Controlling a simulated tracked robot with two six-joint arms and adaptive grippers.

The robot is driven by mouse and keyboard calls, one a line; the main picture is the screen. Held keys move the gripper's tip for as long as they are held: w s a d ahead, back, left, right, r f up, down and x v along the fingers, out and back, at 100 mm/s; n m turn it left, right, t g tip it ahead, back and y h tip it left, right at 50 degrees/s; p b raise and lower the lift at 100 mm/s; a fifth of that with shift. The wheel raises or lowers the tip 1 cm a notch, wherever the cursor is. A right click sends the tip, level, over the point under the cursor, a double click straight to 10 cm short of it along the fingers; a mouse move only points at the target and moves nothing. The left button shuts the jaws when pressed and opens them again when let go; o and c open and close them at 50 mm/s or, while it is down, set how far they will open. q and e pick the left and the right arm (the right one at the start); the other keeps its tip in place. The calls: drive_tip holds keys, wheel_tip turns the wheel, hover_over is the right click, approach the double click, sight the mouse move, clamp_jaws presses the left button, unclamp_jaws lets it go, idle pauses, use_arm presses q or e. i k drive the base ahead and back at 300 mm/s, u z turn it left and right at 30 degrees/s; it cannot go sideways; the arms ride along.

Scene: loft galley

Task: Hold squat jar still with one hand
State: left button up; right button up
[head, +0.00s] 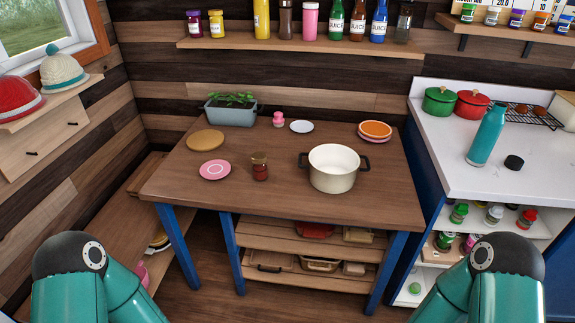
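A small squat jar (260,171) with dark red contents and a brownish-gold lid stands upright near the middle of the wooden table (300,208). Nothing touches it. Only teal links of my two arms show, at the bottom left and bottom right corners. Both grippers are outside the view, so I cannot see whether they are open or shut.
Left of the jar lies a pink plate (215,170), and a cream pot (333,170) with dark handles stands to its right. A round tan board (205,141), planter (231,111), white plate (301,126) and orange plate (376,129) sit behind. The table's front strip is clear.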

sight(260, 171)
drive_tip(key=z, duration=0.2)
drive_tip(key=i, duration=0.85)
drive_tip(key=u, duration=0.55)
